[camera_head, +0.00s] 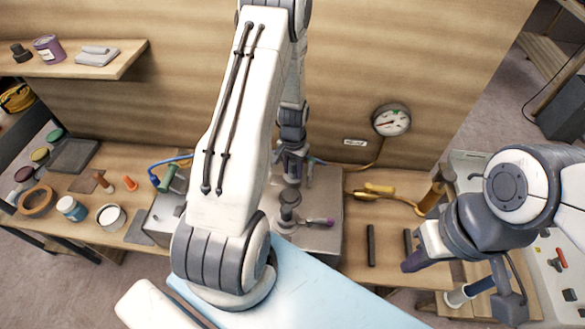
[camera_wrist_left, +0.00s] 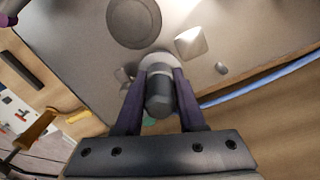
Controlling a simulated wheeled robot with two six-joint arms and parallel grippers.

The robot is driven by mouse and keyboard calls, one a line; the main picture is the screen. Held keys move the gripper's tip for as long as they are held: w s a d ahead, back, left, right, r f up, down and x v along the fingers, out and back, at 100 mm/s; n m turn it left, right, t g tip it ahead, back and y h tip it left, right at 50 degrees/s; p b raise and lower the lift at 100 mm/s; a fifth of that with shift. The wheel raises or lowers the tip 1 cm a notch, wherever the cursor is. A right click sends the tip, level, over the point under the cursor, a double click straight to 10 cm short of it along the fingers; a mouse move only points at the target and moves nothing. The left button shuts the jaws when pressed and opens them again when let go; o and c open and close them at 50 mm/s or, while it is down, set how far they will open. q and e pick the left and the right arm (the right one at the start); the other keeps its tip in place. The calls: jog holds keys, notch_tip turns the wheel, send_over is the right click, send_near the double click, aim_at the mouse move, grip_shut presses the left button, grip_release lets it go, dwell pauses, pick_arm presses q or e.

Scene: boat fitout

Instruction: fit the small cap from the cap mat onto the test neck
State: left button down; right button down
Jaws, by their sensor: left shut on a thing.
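My left gripper (camera_head: 292,178) points down over a grey metal surface (camera_head: 318,238) at the back of the bench. In the left wrist view its purple fingers (camera_wrist_left: 160,95) are shut on a dark grey cylindrical piece (camera_wrist_left: 159,95), which I take to be the small cap. A paler round part shows just behind the piece; I cannot tell whether they touch or whether it is the test neck. A dark round fitting (camera_head: 288,200) stands on the grey surface near the gripper, in front of it. My right gripper (camera_head: 412,262) hangs over the bench at the right, its jaw gap unclear.
A gauge (camera_head: 391,120) hangs on the wall. Cans (camera_head: 71,208) and a dark mat (camera_head: 73,155) are at the left.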

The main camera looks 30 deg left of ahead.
aim_at(293, 161)
pick_arm(q)
jog(key=shift+f, duration=0.2)
dwell(0.4)
jog(key=shift+f+b, duration=0.4)
jog(key=shift+b, duration=0.05)
grip_release()
dwell(0.4)
jog(key=shift+r, duration=0.1)
notch_tip(293, 161, up, 3)
jog(key=shift+d+f+p, duration=0.1)
jog(key=shift+f+p, duration=0.1)
jog(key=shift+p, duration=0.9)
jog(key=shift+r+p, duration=2.25)
jog(key=shift+r, duration=0.65)
